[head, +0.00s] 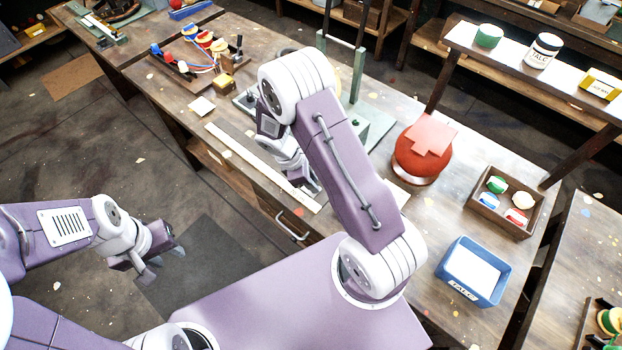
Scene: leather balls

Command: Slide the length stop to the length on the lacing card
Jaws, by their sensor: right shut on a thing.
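A long pale measuring strip (250,158) lies along the near edge of the bench. My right gripper (312,186) points down at the strip's right end. It is shut on what appears to be the length stop, which is largely hidden by the fingers and arm. A small pale card (201,107) lies beyond the strip's left end. Another pale card (397,194) lies partly behind my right arm. My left gripper (166,262) is open and empty over the floor, left of the bench.
A red ball with a cross-shaped leather piece (425,145) sits right of my arm. A blue talc tray (473,272) and a wooden box of small tins (506,205) stand further right. A green-based press (368,125) stands behind my arm. Thread spools (203,42) stand at the back left.

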